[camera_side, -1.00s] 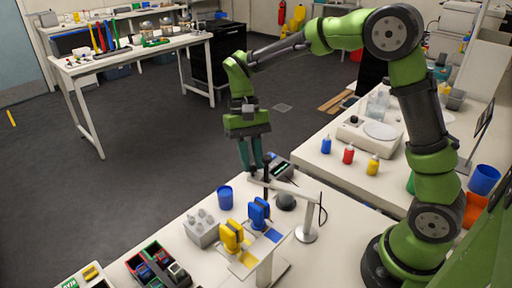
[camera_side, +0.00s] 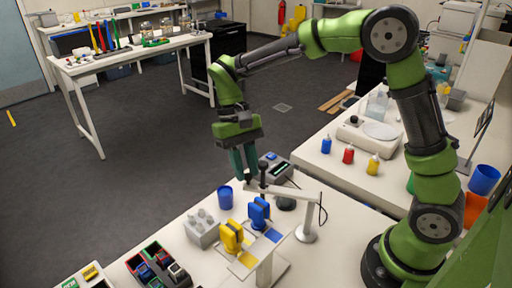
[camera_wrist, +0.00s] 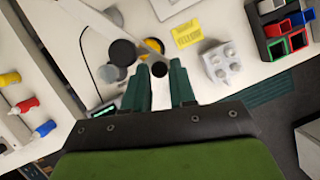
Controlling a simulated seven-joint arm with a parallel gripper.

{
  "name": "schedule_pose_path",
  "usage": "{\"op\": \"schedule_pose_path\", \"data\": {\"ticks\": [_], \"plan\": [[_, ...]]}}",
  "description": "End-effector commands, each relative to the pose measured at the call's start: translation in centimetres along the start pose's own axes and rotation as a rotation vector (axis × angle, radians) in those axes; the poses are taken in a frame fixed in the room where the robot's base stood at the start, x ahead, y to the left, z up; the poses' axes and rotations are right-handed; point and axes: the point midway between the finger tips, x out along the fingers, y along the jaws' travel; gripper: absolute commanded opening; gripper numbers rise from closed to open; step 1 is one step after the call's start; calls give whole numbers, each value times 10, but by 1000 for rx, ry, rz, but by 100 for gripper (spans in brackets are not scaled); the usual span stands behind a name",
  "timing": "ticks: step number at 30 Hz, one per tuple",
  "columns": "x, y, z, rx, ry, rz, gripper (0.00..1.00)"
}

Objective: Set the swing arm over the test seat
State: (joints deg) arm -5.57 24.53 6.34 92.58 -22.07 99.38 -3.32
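The swing arm (camera_side: 290,190) is a pale bar reaching left from an upright post (camera_side: 307,232). A black upright knob (camera_side: 263,172) stands near its free end. In the wrist view the pale bar (camera_wrist: 153,27) and dark round parts (camera_wrist: 122,52) show just beyond the fingers. My gripper (camera_side: 243,163) is beside the knob, on its left, fingers pointing down. I cannot tell whether a finger touches the knob. A dark dome (camera_side: 286,203) is under the bar; I cannot tell which part is the test seat.
A blue clip-like block (camera_side: 259,212) and a yellow one (camera_side: 231,237) stand close in front. A grey block with pegs (camera_side: 202,229) and a blue cup (camera_side: 225,197) are to the left. A grey device (camera_side: 280,171) is behind. Colored bins (camera_side: 156,265) stand front left.

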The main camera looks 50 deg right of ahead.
Motion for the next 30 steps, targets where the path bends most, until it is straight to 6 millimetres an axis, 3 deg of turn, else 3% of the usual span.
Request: {"op": "schedule_pose_path", "data": {"ticks": [4,12,16,30], "plan": [[0,0,0,0,0,1,46],[0,0,0,1,-1,1,46],[-10,0,-1,0,0,1,46],[-109,0,-1,2,3,0,46]]}}
